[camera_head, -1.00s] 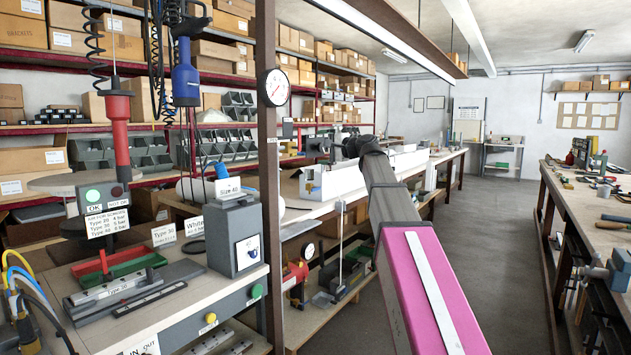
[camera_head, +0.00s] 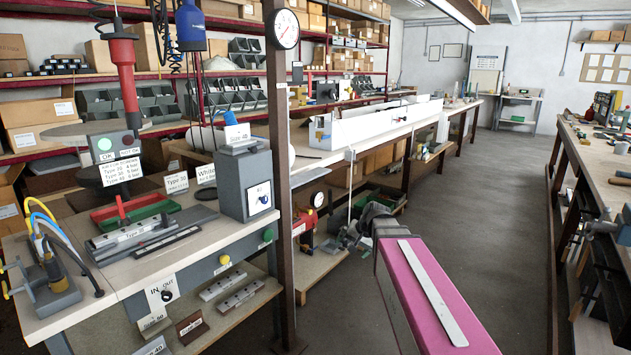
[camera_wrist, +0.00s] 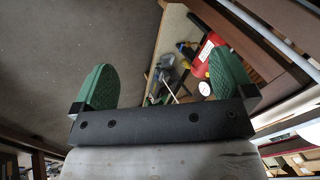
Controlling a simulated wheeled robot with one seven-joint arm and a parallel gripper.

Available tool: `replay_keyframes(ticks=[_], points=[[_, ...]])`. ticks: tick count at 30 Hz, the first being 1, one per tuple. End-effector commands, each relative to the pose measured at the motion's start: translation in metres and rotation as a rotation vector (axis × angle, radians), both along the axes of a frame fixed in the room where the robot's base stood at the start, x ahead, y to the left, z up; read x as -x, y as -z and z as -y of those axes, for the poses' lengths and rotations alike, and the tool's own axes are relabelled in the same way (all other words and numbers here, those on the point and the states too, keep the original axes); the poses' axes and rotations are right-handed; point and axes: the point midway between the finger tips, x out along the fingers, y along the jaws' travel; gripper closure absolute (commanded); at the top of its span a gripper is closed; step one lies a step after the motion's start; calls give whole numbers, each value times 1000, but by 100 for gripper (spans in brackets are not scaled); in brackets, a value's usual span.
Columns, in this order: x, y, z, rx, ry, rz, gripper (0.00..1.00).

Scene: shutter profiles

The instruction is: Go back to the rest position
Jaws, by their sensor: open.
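My gripper shows in the wrist view (camera_wrist: 165,85), with its two green ridged pads wide apart and nothing between them. In the head view my arm, with its pink link, reaches forward at the lower right. My gripper's end (camera_head: 357,228) looks small and dark there, beside the low shelf under the long bench, and its fingers are hard to make out. The gripper holds nothing.
The left workbench (camera_head: 210,240) carries red and green trays (camera_head: 130,209) and a grey box (camera_head: 246,185). A dark post (camera_head: 280,150) stands at its corner. A white channel (camera_head: 375,123) lies on the long bench. The grey aisle floor (camera_head: 490,200) is clear. Another bench (camera_head: 590,160) stands right.

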Motion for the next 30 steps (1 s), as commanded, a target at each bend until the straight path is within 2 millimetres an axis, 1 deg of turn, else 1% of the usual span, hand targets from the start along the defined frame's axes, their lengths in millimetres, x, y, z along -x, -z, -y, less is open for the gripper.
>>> replay_keyframes(ticks=[1,3,5,6,10,12,15,18,20,30], points=[[21,21,5,46,-22,-31,0],[43,47,14,112,-57,-69,0],[63,67,21,166,-90,-105,0],[76,80,26,202,-111,-129,0],[116,113,41,306,-179,-198,0],[132,126,47,349,-210,-230,0],[150,138,54,394,-243,-261,0],[158,144,58,417,-263,-278,0],[160,146,59,425,-268,-283,0],[160,146,59,425,-268,-283,0]])
